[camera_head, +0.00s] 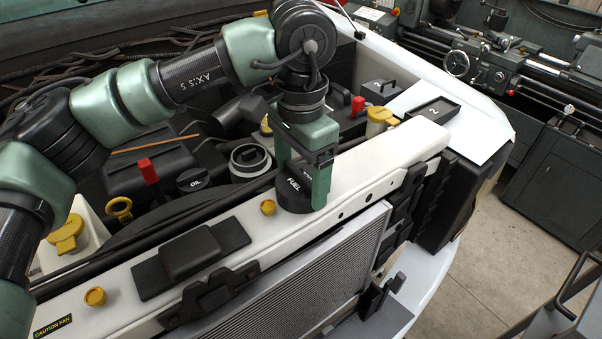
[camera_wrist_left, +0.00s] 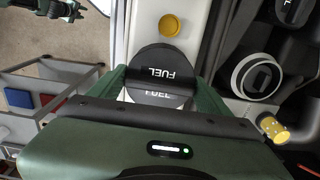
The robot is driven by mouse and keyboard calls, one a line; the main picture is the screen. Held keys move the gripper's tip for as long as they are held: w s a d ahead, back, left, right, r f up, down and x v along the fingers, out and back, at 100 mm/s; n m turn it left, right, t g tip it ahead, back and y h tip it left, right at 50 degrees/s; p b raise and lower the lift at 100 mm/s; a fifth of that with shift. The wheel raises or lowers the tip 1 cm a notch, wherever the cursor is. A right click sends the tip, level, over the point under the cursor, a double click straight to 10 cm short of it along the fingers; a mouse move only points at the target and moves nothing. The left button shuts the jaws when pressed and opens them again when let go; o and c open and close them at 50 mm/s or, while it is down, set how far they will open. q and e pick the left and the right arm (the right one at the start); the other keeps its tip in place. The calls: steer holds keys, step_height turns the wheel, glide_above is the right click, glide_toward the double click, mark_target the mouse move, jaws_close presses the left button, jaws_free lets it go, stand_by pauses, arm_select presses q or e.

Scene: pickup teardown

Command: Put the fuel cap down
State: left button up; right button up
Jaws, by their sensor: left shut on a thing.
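The fuel cap (camera_head: 292,194) is a black round cap with white FUEL lettering. My left gripper (camera_head: 305,190) points down and is shut on it, at the top of the white front crossbeam (camera_head: 352,173). The cap (camera_wrist_left: 165,62) also shows in the left wrist view, between the green fingers of the left gripper (camera_wrist_left: 158,85). I cannot tell whether its underside touches the beam. A dark green and black part of mine, probably the right gripper (camera_wrist_left: 72,10), shows at the wrist view's top left edge; its jaws are unclear.
An open round filler neck (camera_head: 250,160) stands behind the beam. A yellow knob (camera_head: 268,207) sits on the beam beside the cap. The black oil cap (camera_head: 194,180) and a black tray (camera_head: 432,110) are nearby. The beam's right stretch looks clear.

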mark_target(302, 174)
arm_select(q)
steer(key=shift+f, duration=0.2)
steer(key=o, duration=1.3)
steer(key=shift+o, duration=0.2)
steer(key=shift+r, duration=0.6)
step_height(302, 174, up, 11)
steer(key=b, duration=0.2)
steer(key=shift+r, duration=0.15)
